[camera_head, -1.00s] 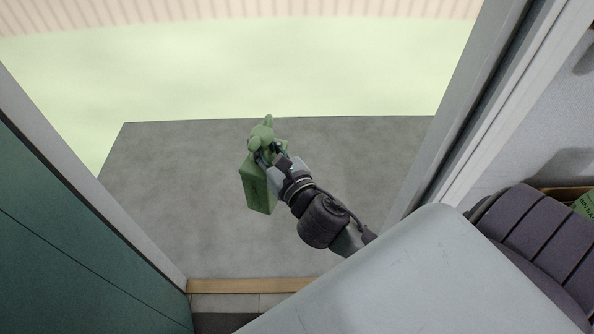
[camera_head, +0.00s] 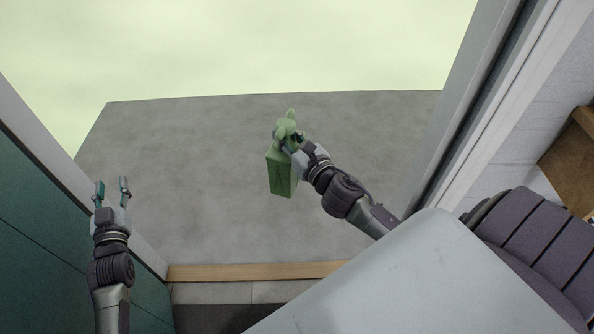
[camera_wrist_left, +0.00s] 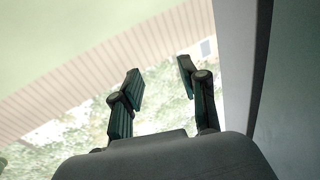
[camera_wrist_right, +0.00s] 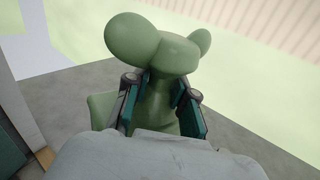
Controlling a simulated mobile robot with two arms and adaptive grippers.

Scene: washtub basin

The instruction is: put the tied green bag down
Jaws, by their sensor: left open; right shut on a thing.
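The tied green bag (camera_head: 281,172) shows in the head view over the grey slab outside the doorway. Its knotted top is in my right gripper (camera_head: 289,141), whose fingers are shut around the neck below the knot. In the right wrist view the bag's knot (camera_wrist_right: 165,52) fills the upper middle, and my right gripper (camera_wrist_right: 160,104) has a finger on each side of the neck. I cannot tell whether the bag's bottom touches the slab. My left gripper (camera_head: 112,186) is open and empty at the left, near the green door.
The grey slab (camera_head: 200,190) is otherwise clear, with pale green ground beyond. A wooden threshold strip (camera_head: 240,272) crosses the doorway. The green door (camera_head: 40,220) stands at left and the grey door frame (camera_head: 460,110) at right. A brown wooden item (camera_head: 572,160) is at far right.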

